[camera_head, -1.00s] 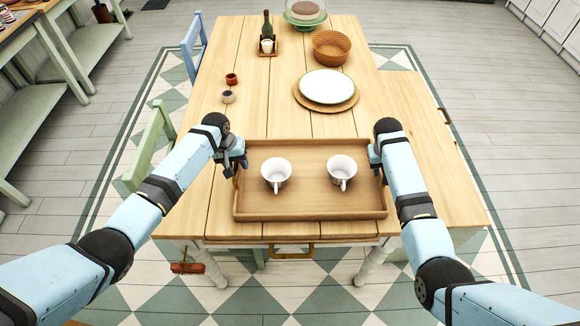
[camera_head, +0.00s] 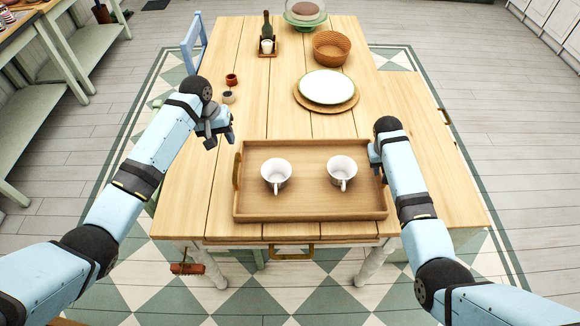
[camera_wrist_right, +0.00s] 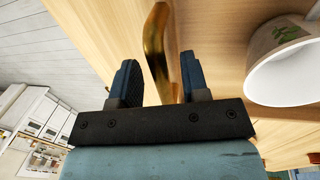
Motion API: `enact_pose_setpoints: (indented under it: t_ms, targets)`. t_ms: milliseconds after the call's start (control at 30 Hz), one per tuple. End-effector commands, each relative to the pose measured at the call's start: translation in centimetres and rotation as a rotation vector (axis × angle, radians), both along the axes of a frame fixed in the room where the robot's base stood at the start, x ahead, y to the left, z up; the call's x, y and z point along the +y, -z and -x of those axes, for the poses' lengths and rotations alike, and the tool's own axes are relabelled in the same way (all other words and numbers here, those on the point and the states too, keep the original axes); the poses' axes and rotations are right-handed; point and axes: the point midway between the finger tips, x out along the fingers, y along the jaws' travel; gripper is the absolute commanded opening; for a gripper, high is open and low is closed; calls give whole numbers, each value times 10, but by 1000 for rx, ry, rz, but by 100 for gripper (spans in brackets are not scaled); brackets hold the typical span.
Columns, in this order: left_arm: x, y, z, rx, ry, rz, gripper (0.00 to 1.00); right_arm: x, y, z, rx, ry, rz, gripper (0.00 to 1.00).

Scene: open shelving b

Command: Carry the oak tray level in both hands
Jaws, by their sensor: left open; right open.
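The oak tray (camera_head: 310,207) lies flat near the front edge of the wooden table, with two white cups on it, a left cup (camera_head: 276,174) and a right cup (camera_head: 342,171). A brass handle (camera_head: 236,170) shows on the tray's left end. My left gripper (camera_head: 221,140) is open and empty, up and left of the tray, apart from that handle. My right gripper (camera_head: 377,164) is at the tray's right end. In the right wrist view its open fingers (camera_wrist_right: 158,82) stand either side of the right brass handle (camera_wrist_right: 158,45), with a white cup close by.
A white plate on a woven mat (camera_head: 327,88), a wicker basket (camera_head: 331,48) and a bottle in a holder (camera_head: 267,35) stand further back. Two small pots (camera_head: 231,80) are near my left gripper. A chair (camera_head: 192,45) stands at the left. The table between tray and plate is clear.

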Motion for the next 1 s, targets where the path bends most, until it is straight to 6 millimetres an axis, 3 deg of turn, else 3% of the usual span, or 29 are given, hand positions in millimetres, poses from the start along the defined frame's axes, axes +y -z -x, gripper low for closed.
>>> enact_pose_setpoints:
  t_ms: [500, 700, 1000]
  targets:
    - [0, 0, 0, -1, 0, 0, 42, 20, -96, 0, -4, -1, 0, 42]
    - [0, 0, 0, -1, 0, 0, 42, 22, -110, 1, -2, 0, -1, 42]
    - [0, 0, 0, -1, 0, 0, 42, 22, -111, 1, -2, 0, 0, 42]
